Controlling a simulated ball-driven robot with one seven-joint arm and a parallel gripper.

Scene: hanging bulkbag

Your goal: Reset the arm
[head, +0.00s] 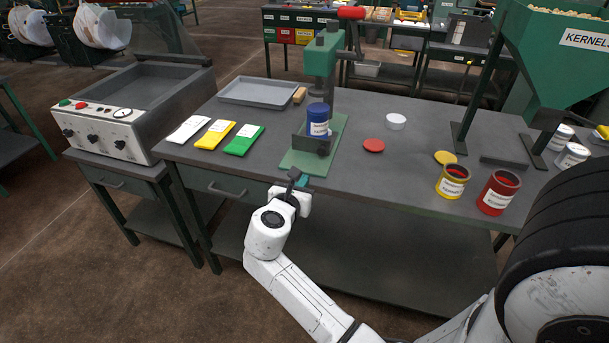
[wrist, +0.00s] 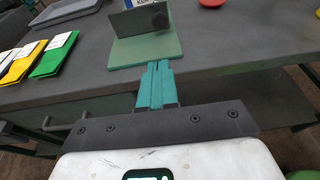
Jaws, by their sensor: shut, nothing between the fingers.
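My white arm reaches out from the lower right in the head view. My gripper (head: 299,178) is at the front edge of the grey workbench (head: 375,182), just in front of the green press (head: 318,60). In the wrist view the teal fingers of my gripper (wrist: 158,70) are together with nothing between them. They point at the green base plate (wrist: 150,48) of the press. I cannot tell how far the fingers are above the bench edge.
A blue can (head: 318,118) stands in the press. White, yellow and green packets (head: 216,133) and a grey tray (head: 258,93) lie to the left. A yellow can (head: 452,181) and a red can (head: 498,192) stand at the right. A red lid (head: 374,145) lies between.

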